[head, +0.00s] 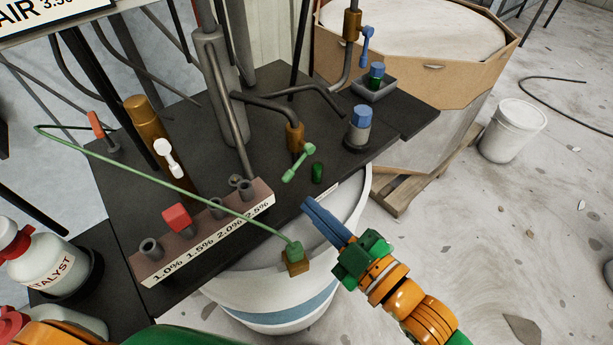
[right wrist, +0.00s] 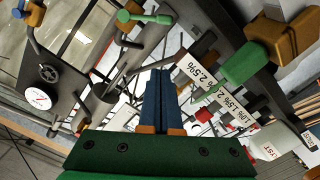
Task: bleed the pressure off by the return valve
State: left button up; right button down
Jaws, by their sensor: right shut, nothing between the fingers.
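No valve in view has a readable "return" label. In the head view, a brass valve (head: 294,138) with a green lever (head: 299,163) hangs from a grey pipe over the black bench. A second brass valve (head: 352,22) has a blue lever (head: 366,46). A brown-gold cylinder (head: 145,120) stands by a white lever (head: 168,152). My right gripper (head: 308,204) is shut and empty, below the green lever and apart from it. Its blue fingers also show in the right wrist view (right wrist: 161,74), where a pressure gauge (right wrist: 37,97) is at left. My left gripper is out of view.
A green hose (head: 150,182) crosses the bench to a green fitting on a brass block (head: 295,265) close left of my right gripper. A percent-marked rack (head: 205,240) lies at the front edge. A catalyst bottle (head: 50,262) stands left. A white pail (head: 513,130) is on open floor.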

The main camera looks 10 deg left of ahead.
jog(key=p+x, duration=0.1)
jog(key=x, duration=0.6)
jog(key=shift+w+a+r, duration=0.1)
jog(key=shift+w+a, duration=0.1)
jog(key=shift+a, duration=0.2)
jog(key=w+f, duration=0.2)
jog(key=f, duration=0.1)
jog(key=shift+w, duration=0.1)
jog(key=shift+w+d+f, duration=0.15)
jog(key=shift+w+f, duration=0.1)
jog(key=shift+w, duration=0.05)
